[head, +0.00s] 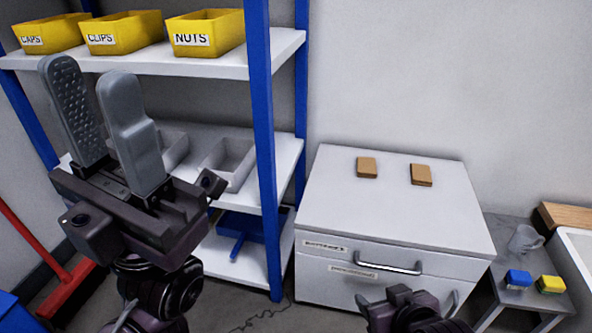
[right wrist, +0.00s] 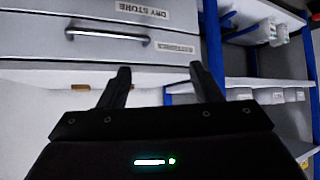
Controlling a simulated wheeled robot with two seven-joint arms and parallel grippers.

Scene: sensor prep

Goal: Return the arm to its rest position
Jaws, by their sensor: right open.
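My left gripper (head: 90,78) is raised at the left of the head view, in front of the shelf unit. Its two grey ridged fingers point up with an empty gap between them, so it is open. My right gripper (head: 390,297) is low in the head view, in front of the white drawer cabinet (head: 395,215). In the right wrist view its two dark fingers (right wrist: 158,75) stand wide apart with nothing between them. Much of my right arm is outside the head view.
Yellow bins (head: 208,35) stand on the upper level of the blue-and-white shelf (head: 270,120). Two brown blocks (head: 367,167) lie on the cabinet top. A grey side table (head: 520,294) holds a mug, a blue and a yellow item. A red broom (head: 68,290) stands left.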

